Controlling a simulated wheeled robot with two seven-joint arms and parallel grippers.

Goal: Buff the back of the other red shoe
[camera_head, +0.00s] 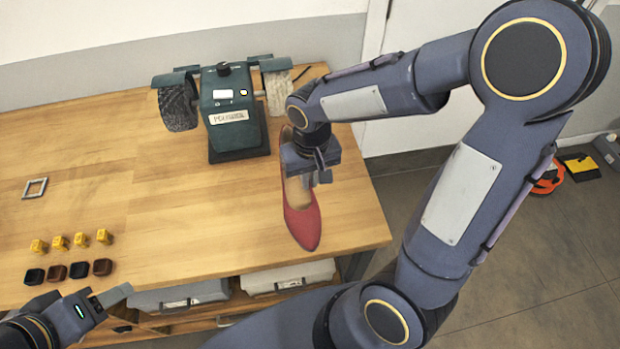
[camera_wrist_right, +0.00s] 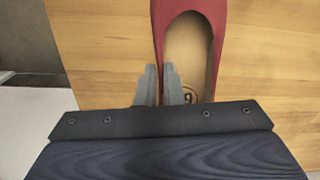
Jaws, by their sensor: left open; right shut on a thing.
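A red shoe (camera_head: 303,222) lies near the right end of the wooden table, its toe toward the front edge. My right gripper (camera_head: 318,178) is over the shoe and hides part of it. In the right wrist view, my right gripper (camera_wrist_right: 160,78) is shut on the side wall of the red shoe (camera_wrist_right: 219,35), one finger inside the opening. The green polishing machine (camera_head: 231,108) stands behind, with a dark bristly wheel (camera_head: 177,108) on its left and a pale wheel (camera_head: 277,90) on its right. My left gripper (camera_head: 120,305) is open and empty near the front left edge.
Several small yellow containers (camera_head: 81,240) and several dark and brown cups (camera_head: 79,270) stand at the front left. A grey square frame (camera_head: 35,188) lies at the far left. The table's middle is clear. Grey bins (camera_head: 288,277) sit under the table. An orange item (camera_head: 549,178) is on the floor.

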